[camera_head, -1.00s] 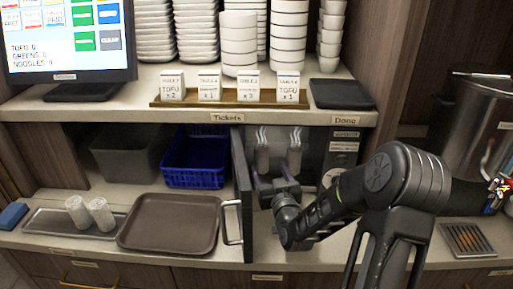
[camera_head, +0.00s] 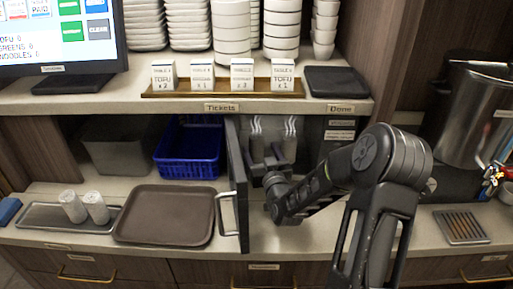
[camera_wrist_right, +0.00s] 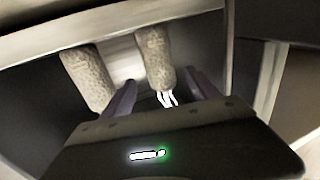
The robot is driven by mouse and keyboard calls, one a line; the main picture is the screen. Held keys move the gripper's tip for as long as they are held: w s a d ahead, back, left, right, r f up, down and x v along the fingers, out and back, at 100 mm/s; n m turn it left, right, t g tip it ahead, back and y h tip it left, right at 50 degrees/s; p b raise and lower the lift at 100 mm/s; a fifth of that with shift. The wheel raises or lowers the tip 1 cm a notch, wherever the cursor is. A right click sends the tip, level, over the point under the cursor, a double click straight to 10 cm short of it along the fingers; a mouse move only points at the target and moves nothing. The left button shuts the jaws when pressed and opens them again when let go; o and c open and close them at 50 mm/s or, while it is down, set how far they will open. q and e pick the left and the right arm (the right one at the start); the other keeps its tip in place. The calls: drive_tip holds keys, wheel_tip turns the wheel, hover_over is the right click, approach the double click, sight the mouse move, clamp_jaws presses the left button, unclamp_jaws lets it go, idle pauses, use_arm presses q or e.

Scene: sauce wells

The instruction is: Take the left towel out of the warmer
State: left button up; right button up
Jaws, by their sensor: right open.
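The warmer (camera_head: 341,148) is an open compartment under the shelf, its dark door (camera_head: 238,185) swung open at its left. Inside stand two pale rolled towels with white steam marks, the left towel (camera_head: 257,147) and the right towel (camera_head: 290,146). My right gripper (camera_head: 270,166) is inside the warmer, open, close to the towels. The right wrist view appears upside down; there one towel (camera_wrist_right: 153,55) lines up between the open fingers (camera_wrist_right: 162,85), and the other (camera_wrist_right: 88,80) is outside them. I cannot tell whether the fingers touch the towel. My left gripper is not in view.
Left of the door are a brown tray (camera_head: 165,236) and a smaller tray (camera_head: 40,214) with two rolled white towels (camera_head: 84,207). A blue basket (camera_head: 190,170) and a grey bin (camera_head: 118,157) stand behind. The open door and shelf edge (camera_head: 150,107) bound the right arm's space.

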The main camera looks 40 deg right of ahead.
sight(259, 146)
drive_tip(key=shift+w, duration=0.15)
drive_tip(key=p+x, duration=0.2)
drive_tip(key=x, duration=0.2)
drive_tip(key=shift+w+d+r, duration=0.1)
drive_tip(key=shift+w+d, duration=0.05)
drive_tip(key=shift+w, duration=0.3)
drive_tip(key=c, duration=1.5)
drive_tip(key=shift+o, duration=0.2)
drive_tip(key=shift+s, duration=0.1)
